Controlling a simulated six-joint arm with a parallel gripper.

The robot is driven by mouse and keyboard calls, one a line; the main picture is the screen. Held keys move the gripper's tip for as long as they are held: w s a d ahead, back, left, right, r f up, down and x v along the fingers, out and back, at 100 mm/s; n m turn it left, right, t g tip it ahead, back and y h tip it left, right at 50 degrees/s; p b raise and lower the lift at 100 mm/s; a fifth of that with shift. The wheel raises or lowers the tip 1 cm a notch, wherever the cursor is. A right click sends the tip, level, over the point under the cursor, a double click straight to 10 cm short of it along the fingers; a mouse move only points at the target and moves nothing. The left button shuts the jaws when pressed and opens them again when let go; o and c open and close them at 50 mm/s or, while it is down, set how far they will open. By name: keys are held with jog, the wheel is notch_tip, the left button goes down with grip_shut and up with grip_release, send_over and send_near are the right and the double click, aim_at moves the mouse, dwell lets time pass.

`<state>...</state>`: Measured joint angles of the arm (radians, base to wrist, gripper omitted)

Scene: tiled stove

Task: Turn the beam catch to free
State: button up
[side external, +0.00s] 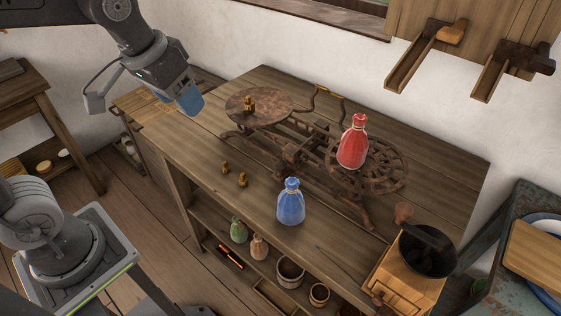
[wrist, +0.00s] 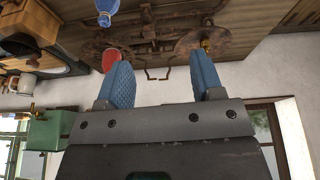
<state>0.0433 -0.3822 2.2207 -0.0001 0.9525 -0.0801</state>
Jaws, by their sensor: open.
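A rusty balance scale (side external: 290,150) stands on the wooden table. A brass weight (side external: 249,103) sits on its left plate (side external: 270,97), and a red bottle (side external: 353,142) stands on its right openwork plate (side external: 385,172). A bent metal lever with a wooden grip (side external: 328,91) rises behind the beam; it looks like the catch, and its setting cannot be read. It also shows in the wrist view (wrist: 157,77), beyond and between the fingertips. My gripper (side external: 190,103) is open and empty, above and left of the scale; its two blue fingers (wrist: 163,78) stand apart.
A blue bottle (side external: 290,203) and two small brass weights (side external: 242,180) stand in front of the scale. A coffee grinder (side external: 415,270) is at the table's right front. Wall brackets (side external: 425,55) jut out at upper right. The table's left end is clear.

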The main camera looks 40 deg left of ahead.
jog(key=w+d+f+g, duration=0.1)
jog(key=w+d+f, duration=0.1)
jog(key=w, duration=0.4)
jog(key=w+d+f+g, duration=0.1)
jog(key=w+f, duration=0.2)
jog(key=w, duration=0.3)
jog(key=n+g, duration=0.1)
jog(key=g, duration=0.1)
send_near(280, 164)
notch_tip(280, 164, down, 9)
jog(key=shift+d+f, duration=0.1)
jog(key=shift+d, duration=0.05)
jog(key=shift+c, duration=0.4)
jog(key=c, duration=0.8)
jog(key=shift+m, duration=1.5)
jog(key=shift+c, duration=0.2)
jog(key=o, duration=0.9)
